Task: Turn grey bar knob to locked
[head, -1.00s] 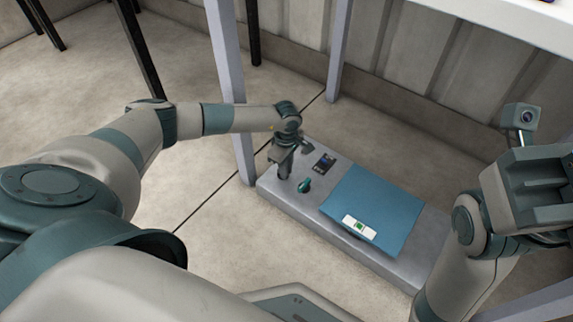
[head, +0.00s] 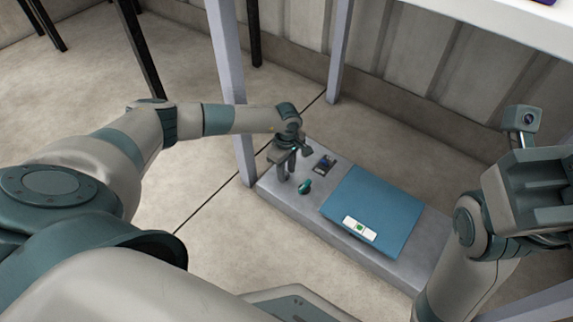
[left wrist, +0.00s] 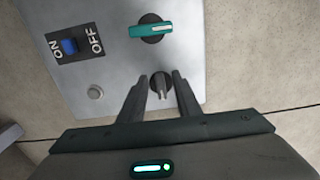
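The grey bar knob (left wrist: 160,86) is a small dark round knob with a lighter grey bar, on the grey panel in the left wrist view. Its bar points roughly toward my gripper. My left gripper (left wrist: 161,80) is open, with one finger on each side of the knob; I cannot tell whether they touch it. In the head view my left gripper (head: 286,170) reaches down over the left end of the panel (head: 400,275) and hides the knob. My right gripper (head: 545,200) is raised at the right edge, away from the panel; its finger opening is unclear.
A teal bar knob (left wrist: 151,29) sits beside the grey one. A blue rocker switch (left wrist: 69,46) marked ON and OFF and a small round button (left wrist: 95,92) are nearby. A blue plate (head: 375,208) covers the panel's middle. A post (head: 232,100) stands close behind the left gripper.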

